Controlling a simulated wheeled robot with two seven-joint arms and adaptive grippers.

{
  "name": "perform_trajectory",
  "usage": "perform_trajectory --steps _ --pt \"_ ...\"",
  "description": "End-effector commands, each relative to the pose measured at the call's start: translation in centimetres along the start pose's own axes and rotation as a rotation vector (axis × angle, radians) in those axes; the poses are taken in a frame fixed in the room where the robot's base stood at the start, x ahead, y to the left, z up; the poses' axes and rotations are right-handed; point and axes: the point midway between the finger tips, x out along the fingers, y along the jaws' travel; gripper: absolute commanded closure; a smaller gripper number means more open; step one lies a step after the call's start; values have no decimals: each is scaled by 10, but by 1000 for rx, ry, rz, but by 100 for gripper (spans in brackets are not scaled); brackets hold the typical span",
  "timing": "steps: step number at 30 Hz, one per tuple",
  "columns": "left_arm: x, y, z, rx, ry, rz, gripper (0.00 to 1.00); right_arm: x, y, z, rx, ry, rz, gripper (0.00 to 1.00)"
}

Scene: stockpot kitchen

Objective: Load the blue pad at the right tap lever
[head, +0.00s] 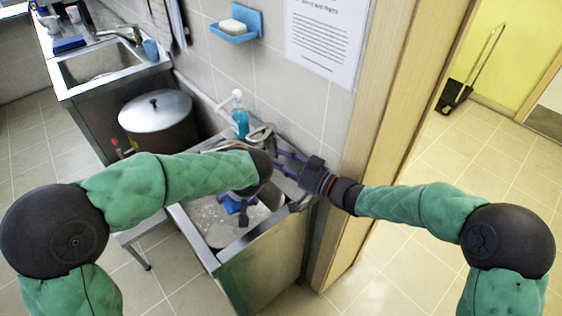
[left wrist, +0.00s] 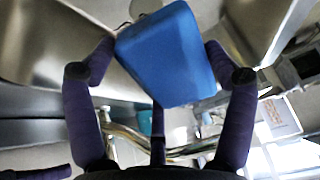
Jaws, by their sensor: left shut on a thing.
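The blue pad (left wrist: 168,55) fills the upper middle of the left wrist view, between the purple fingers of my left gripper (left wrist: 160,62). My left gripper (head: 242,192) is shut on it, over the near sink (head: 262,262). Part of the pad shows in the head view (head: 232,206), below the wrist. The metal tap (head: 262,134) stands at the back of this sink, partly hidden by my left arm. I cannot make out its right lever clearly. My right gripper (head: 284,164) is beside the tap, its purple fingers apart; I see nothing between them.
A teal soap bottle (head: 240,120) stands behind the tap. A blue soap dish (head: 236,27) and a paper notice (head: 326,40) are on the tiled wall. A lidded stockpot (head: 156,112) stands left. A door frame (head: 390,120) rises close to the right arm.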

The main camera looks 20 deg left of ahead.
Motion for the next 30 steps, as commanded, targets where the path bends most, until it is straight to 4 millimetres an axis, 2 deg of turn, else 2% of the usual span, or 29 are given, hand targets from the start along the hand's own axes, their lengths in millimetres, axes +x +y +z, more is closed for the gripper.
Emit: perform_trajectory --steps 14,30 --pt "-2 0 1 0 1 1 42 0 0 0 0 0 0 64" --pt "-44 3 18 1 0 3 42 0 -5 -8 0 0 0 64"
